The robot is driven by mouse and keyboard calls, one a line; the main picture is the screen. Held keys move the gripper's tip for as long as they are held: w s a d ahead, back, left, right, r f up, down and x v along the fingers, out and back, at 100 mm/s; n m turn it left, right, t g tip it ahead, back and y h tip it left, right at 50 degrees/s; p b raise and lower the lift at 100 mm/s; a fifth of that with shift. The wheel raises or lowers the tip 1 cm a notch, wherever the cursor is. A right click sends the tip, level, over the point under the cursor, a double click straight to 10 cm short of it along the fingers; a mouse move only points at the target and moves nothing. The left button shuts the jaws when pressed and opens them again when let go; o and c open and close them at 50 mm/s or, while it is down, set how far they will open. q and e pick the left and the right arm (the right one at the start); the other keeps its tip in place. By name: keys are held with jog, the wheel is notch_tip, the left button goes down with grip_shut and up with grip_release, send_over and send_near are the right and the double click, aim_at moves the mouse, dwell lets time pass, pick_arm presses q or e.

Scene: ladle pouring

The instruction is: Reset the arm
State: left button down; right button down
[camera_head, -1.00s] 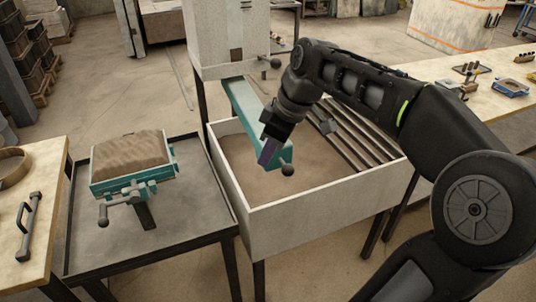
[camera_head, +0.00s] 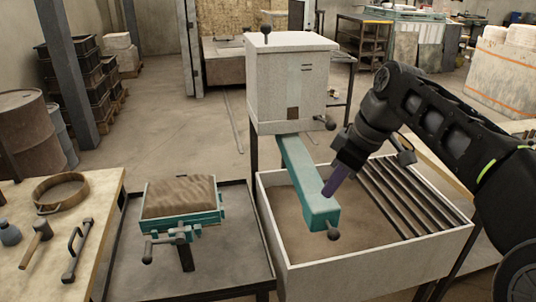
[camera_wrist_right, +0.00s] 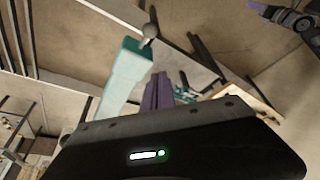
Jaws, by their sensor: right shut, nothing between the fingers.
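My right gripper (camera_head: 327,193) comes in from the right in the head view. Its purple fingers are shut and empty, and point down over the right edge of the teal chute arm (camera_head: 301,172). I cannot tell whether they touch it. In the right wrist view, the shut fingers (camera_wrist_right: 157,92) show beside the teal chute arm (camera_wrist_right: 126,75) with its dark round knob. At the top right of that view, a dark gripper with purple parts (camera_wrist_right: 288,17) shows, apparently my left one; its opening is unclear. My left gripper does not show in the head view.
The chute comes from a pale box (camera_head: 292,85) above a sand-filled bin (camera_head: 365,268) with dark slats at right. A teal moulding box of sand (camera_head: 180,220) stands on the dark tray table (camera_head: 130,265). A wooden bench (camera_head: 97,192) at left holds a ring and tools.

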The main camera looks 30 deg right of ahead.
jog(key=w+a+f+m+t+h, duration=0.1)
jog(key=w+f+m+t, duration=0.1)
jog(key=w+f, duration=0.35)
jog(key=w+a+f+m+t, duration=0.1)
jog(key=w+f+m+t, duration=0.15)
jog(key=w, duration=0.65)
jog(key=w+a+f+m+g, duration=0.1)
jog(key=a+f, duration=0.6)
jog(key=f, duration=0.4)
jog(key=w+a+f+m, duration=0.1)
jog(key=a+f+m, duration=0.1)
jog(key=a+f, duration=0.75)
jog(key=s+a+f+g+y, duration=0.1)
jog(key=s+a+f+g, duration=0.1)
jog(key=s+a+f, duration=0.3)
jog(key=s+a+f+g+y, duration=0.1)
jog(key=s+a+f, duration=0.4)
jog(key=s+f, duration=0.5)
jog(key=s+a+f+g+y, duration=0.1)
jog(key=s+a+f+g, duration=0.2)
jog(key=s+a+f, duration=0.2)
jog(key=s+f, duration=0.3)
jog(key=s, duration=0.4)
jog(key=shift+a+f+g, duration=0.35)
